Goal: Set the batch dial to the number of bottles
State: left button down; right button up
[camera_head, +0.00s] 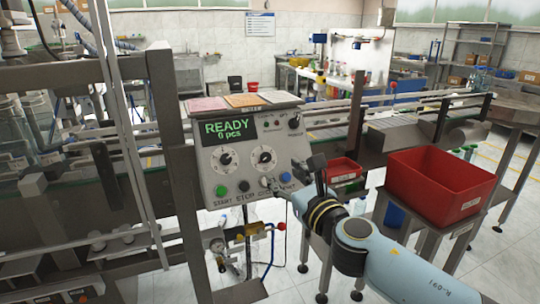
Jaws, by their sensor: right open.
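The grey control panel (246,140) stands in the middle. Its screen (229,129) reads "READY 0 pcs". Two round dials with black knobs sit below the screen, a left dial (225,158) and a right dial (265,157); their labels are too small to read, so I cannot tell which is the batch dial. A smaller knob (294,122) is at the upper right. My right gripper (287,181) is open and empty at the panel's lower right, below and right of the right dial, partly covering the lower row. Clear glass vessels, possibly bottles (38,112), stand at the far left, partly hidden. My left gripper is not in view.
A green START button (221,191) and a black STOP button (243,187) sit below the dials. A large red bin (437,180) stands on a stand at the right, a small red tray (343,168) beside the panel. Conveyor rails run behind and to the left.

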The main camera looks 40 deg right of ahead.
aim_at(267, 158)
jog(key=w, duration=0.4)
jog(key=w+d, duration=0.1)
jog(key=w, duration=0.1)
jog(key=shift+w, duration=0.3)
jog(key=shift+w+d, duration=0.1)
jog(key=shift+w, duration=0.5)
jog(key=shift+c, duration=0.7)
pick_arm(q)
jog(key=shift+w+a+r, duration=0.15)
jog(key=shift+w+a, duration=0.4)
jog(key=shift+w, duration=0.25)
pick_arm(e)
grip_shut()
